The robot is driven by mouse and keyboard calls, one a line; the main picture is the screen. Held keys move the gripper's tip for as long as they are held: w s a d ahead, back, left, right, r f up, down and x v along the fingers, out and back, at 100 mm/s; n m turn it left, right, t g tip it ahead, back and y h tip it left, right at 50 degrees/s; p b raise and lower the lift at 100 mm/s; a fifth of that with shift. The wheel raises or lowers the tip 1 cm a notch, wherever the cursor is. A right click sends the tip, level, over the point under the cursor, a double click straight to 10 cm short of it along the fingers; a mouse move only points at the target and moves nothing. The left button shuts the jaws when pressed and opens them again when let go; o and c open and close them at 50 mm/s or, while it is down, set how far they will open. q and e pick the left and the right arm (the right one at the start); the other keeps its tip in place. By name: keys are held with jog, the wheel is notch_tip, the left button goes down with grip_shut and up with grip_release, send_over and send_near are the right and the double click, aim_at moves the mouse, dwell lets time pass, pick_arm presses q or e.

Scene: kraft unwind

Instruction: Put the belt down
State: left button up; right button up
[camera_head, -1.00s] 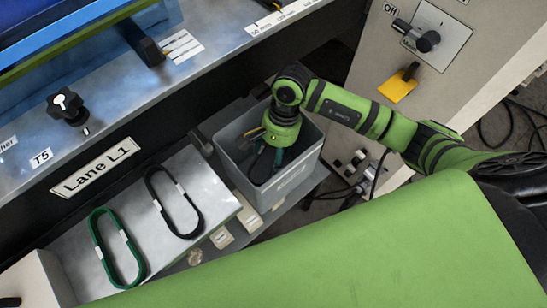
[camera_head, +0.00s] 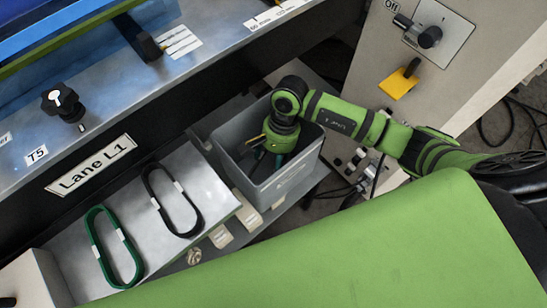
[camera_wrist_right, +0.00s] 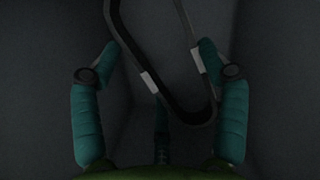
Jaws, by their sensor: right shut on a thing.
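My right gripper (camera_head: 268,160) reaches down inside the grey bin (camera_head: 290,181). Its fingers are mostly hidden by the bin walls and my wrist in the head view. In the right wrist view my teal fingers (camera_wrist_right: 160,95) stand around a dark belt (camera_wrist_right: 176,108) with pale clips, and the gripper is shut on it. The belt's loop end hangs between the fingers against the dark bin interior; where the fingers touch it is hard to see. My left gripper is not in view.
A green belt (camera_head: 95,240) and a black belt (camera_head: 195,208) lie on the sloped metal shelf (camera_head: 140,222) left of the bin. A cabinet with a yellow tag (camera_head: 398,82) stands right. A large green surface (camera_head: 350,250) fills the front.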

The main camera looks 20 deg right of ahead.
jog(key=o, duration=1.1)
jog(key=shift+o, duration=0.2)
jog(key=shift+r+p, duration=0.2)
jog(key=shift+p, duration=0.2)
jog(key=shift+r+p, duration=0.4)
jog(key=shift+p, duration=0.05)
jog(key=b+v, duration=0.1)
jog(key=v, duration=0.6)
jog(key=shift+r, duration=0.2)
